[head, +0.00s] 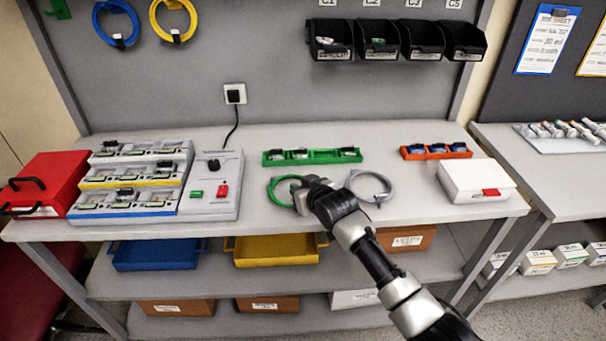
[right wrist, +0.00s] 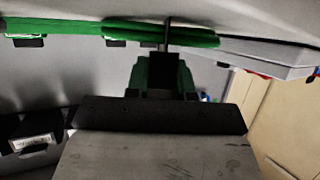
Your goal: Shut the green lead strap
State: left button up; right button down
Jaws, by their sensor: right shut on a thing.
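The green lead (head: 279,193) lies coiled on the bench top, left of the middle. My right gripper (head: 299,190) reaches in from the lower right and covers the right side of the coil. The right wrist view also shows the green lead (right wrist: 160,34) running across the top, with a green piece (right wrist: 160,76) directly at my jaws, which are shut on the strap. Whether the strap's ends meet cannot be told, as my gripper hides it. My left gripper is not in view.
A grey coiled lead (head: 371,187) lies right of my gripper. A green rack (head: 312,157) stands behind. The bench's front strip (head: 430,212) is clear.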

jog(key=shift+w+a+g+p, duration=0.1)
jog(key=shift+w+g+p, duration=0.1)
jog(key=shift+g+p, duration=0.6)
pick_arm(q)
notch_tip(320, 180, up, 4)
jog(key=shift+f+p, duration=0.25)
jog(key=shift+p, duration=0.2)
pick_arm(e)
jog(key=shift+f+h, duration=0.15)
jog(key=shift+h, duration=0.25)
jog(key=c, duration=1)
grip_release()
jog(key=shift+w+f, duration=0.1)
jog(key=shift+o, duration=0.2)
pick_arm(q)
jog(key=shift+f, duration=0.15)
pick_arm(e)
jog(key=v, duration=1.1)
jog(key=shift+w, duration=0.2)
